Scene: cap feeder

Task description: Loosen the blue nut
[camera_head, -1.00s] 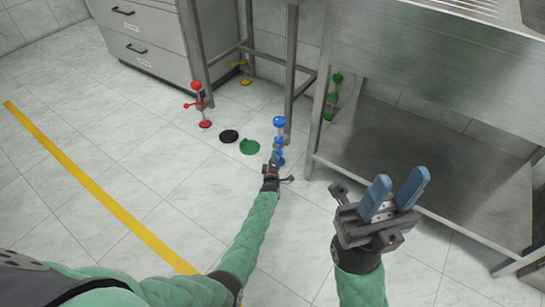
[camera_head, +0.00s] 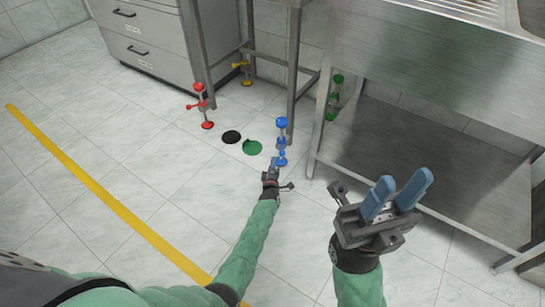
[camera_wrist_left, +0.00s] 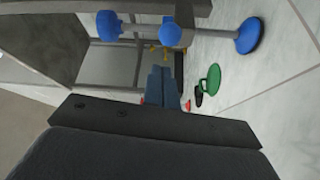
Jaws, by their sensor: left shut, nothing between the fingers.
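A blue fixture (camera_head: 281,123) stands upright on the floor near the table's metal leg, with a round blue top, a blue middle part and a round blue base. I cannot tell for certain which blue part is the nut. My left gripper (camera_head: 275,161) is shut and empty, just in front of the fixture's lower end. In the left wrist view the shut fingers (camera_wrist_left: 162,88) show below the blue middle part (camera_wrist_left: 171,34), apart from it in the picture. The blue base (camera_wrist_left: 250,36) is to the right. My right gripper (camera_head: 399,186) is open and empty, raised at the right.
Similar red (camera_head: 199,104), yellow (camera_head: 243,66) and green (camera_head: 333,96) fixtures stand around the table legs. A black disc (camera_head: 231,137) and a green disc (camera_head: 252,147) lie on the floor left of the blue one. A metal table (camera_head: 430,75) with a lower shelf is at the right.

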